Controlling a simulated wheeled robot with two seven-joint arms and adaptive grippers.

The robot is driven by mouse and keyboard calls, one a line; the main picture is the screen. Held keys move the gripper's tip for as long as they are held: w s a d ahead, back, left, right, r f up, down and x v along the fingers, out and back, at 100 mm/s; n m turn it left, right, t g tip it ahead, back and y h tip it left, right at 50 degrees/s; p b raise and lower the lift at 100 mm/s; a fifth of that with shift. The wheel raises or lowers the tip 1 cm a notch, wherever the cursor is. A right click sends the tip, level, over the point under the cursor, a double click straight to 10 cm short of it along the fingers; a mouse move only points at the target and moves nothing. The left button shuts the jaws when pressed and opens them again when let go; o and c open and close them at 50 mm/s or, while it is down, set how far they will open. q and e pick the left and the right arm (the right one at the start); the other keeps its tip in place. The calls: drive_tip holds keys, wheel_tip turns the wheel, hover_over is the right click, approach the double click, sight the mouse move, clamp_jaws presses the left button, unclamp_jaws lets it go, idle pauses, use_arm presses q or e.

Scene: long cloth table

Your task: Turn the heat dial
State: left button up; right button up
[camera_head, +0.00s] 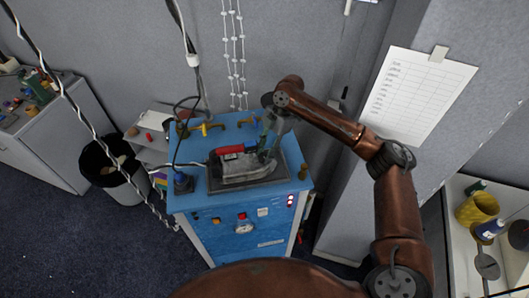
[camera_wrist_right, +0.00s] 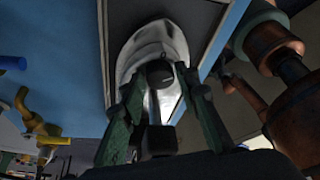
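A steam iron (camera_head: 246,168) with a red handle (camera_head: 230,150) rests on a dark pad on top of the blue cabinet. My right gripper (camera_head: 268,144) is over the right part of the iron. In the right wrist view, the iron's pale metal body (camera_wrist_right: 150,42) lies beyond the green fingers of my right gripper (camera_wrist_right: 163,90). The fingers stand apart, with a dark round knob (camera_wrist_right: 160,73) showing between them. I cannot tell whether they touch it. A white round dial or gauge (camera_head: 244,228) is on the cabinet's front. My left gripper is out of view.
The blue cabinet (camera_head: 202,203) has small buttons on its front and yellow valves (camera_head: 205,127) at the back. A cord runs to the iron from the left. A black bin (camera_head: 115,172) stands at left. A wall with a paper sheet (camera_head: 415,92) is at right.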

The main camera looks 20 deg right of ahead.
clamp_jaws()
drive_tip(key=shift+r+p, duration=0.1)
drive_tip(key=shift+p, duration=0.35)
drive_tip(key=m+t+p, duration=0.1)
drive_tip(key=m+p, duration=0.3)
drive_tip(key=p, duration=0.1)
drive_tip(key=m+t+p, duration=0.2)
drive_tip(key=m+p, duration=0.2)
drive_tip(key=p, duration=0.1)
drive_tip(key=s+m+t+p, duration=0.1)
drive_tip(key=m+p, duration=0.2)
drive_tip(key=p, duration=0.3)
drive_tip(key=shift+a+r+m+t, duration=0.1)
drive_tip(key=shift+r+m+t, duration=0.1)
drive_tip(key=shift+m+t, duration=0.15)
drive_tip(key=m, duration=0.1)
drive_tip(key=m+h+p, duration=0.1)
drive_tip(key=shift+a+f+m+t, duration=0.1)
drive_tip(key=shift+f+m+t, duration=0.05)
drive_tip(key=shift+m+t, duration=0.15)
drive_tip(key=shift+f+m+t+h+p, duration=0.1)
drive_tip(key=shift+m+t+h+p, duration=0.4)
drive_tip(key=shift+m, duration=1.05)
drive_tip(key=shift+o, duration=2.2)
unclamp_jaws()
drive_tip(key=v, duration=1.2)
drive_tip(key=shift+w+a, duration=0.15)
drive_tip(key=shift+w, duration=0.05)
